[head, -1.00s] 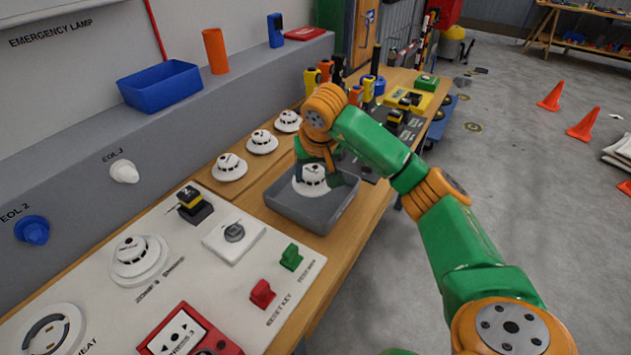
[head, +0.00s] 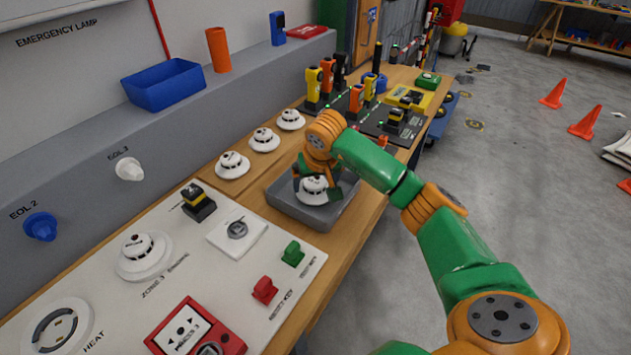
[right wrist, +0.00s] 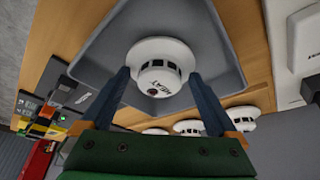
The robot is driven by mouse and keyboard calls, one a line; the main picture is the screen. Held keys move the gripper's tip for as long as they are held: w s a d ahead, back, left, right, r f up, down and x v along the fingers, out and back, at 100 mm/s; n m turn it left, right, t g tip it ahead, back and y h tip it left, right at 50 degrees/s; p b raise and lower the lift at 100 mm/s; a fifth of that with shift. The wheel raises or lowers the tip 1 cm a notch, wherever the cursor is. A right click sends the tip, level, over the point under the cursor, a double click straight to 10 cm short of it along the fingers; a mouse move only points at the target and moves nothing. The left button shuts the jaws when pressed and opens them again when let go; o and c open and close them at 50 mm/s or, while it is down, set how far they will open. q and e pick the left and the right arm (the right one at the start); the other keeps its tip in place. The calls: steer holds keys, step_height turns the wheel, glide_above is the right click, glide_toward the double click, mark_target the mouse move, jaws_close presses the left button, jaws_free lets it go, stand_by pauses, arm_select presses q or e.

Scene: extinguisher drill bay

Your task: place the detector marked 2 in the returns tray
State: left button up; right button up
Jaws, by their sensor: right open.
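A white round detector (head: 313,189) sits in the grey returns tray (head: 285,207) on the wooden bench. In the right wrist view the detector (right wrist: 158,72) shows a dark label that seems to read HEAT; I cannot make out a number. My right gripper (head: 317,184) is low over the tray, with its fingers on both sides of the detector. In the right wrist view the blue fingers of my right gripper (right wrist: 160,80) stand apart, with the detector between and beyond them. Whether a finger touches it is unclear. My left gripper is out of view.
Three white detectors stand in a row left of the tray, the nearest one (head: 232,165) close to its rim. A white panel (head: 200,270) with bases and keys lies in front. Upright coloured tools (head: 327,78) stand behind the tray. A blue bin (head: 165,84) is on the ledge.

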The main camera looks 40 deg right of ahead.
steer(key=shift+r, duration=0.25)
steer(key=v, duration=1.2)
steer(key=shift+f, duration=0.15)
